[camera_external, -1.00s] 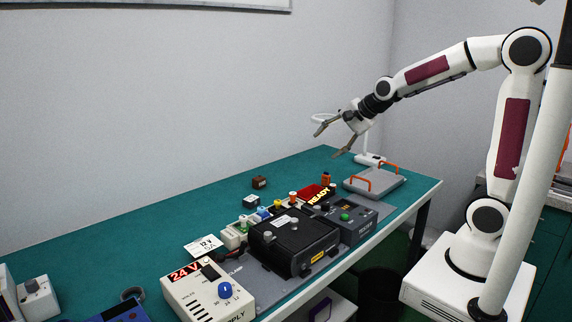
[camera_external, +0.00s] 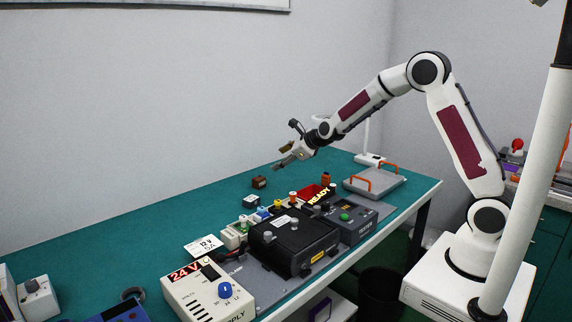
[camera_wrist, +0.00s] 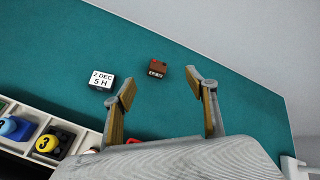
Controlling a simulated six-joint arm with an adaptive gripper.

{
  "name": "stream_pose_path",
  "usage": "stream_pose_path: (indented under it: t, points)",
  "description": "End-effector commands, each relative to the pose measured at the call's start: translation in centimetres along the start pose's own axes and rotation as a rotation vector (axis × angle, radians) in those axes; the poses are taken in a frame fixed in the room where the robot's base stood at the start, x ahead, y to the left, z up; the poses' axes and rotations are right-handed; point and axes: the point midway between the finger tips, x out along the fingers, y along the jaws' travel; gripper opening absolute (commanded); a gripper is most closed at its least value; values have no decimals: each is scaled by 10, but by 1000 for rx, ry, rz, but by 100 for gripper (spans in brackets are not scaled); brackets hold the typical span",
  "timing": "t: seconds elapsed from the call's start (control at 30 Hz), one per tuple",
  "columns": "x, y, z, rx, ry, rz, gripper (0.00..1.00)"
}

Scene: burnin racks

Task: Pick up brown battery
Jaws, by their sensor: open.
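The brown battery (camera_external: 259,182) is a small brown block with a labelled side. It stands on the green bench top near the back edge. It also shows in the wrist view (camera_wrist: 157,70), upper middle, ahead of the fingertips and between their lines. My gripper (camera_external: 284,156) is open and empty, above and a little right of the battery in the external view. Its two fingers also show in the wrist view (camera_wrist: 163,90), spread apart. The gripper is not touching the battery.
A small black block with a white label (camera_wrist: 102,79) stands left of the battery. A tray of coloured numbered blocks (camera_wrist: 33,130) lies nearer. A black box (camera_external: 294,240), a tester (camera_external: 346,221) and a power supply (camera_external: 207,292) line the front. The bench beyond the battery is clear.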

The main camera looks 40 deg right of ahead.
Motion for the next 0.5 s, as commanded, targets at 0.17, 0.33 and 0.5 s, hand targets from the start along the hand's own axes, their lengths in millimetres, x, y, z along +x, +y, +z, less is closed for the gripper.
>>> stream_pose_path:
  t: [0.17,0.33,0.5]
  points:
    - [40,8,-8,197,-17,-32,57]
    - [74,15,-17,384,-40,-66,57]
    - [98,21,-25,528,-63,-90,57]
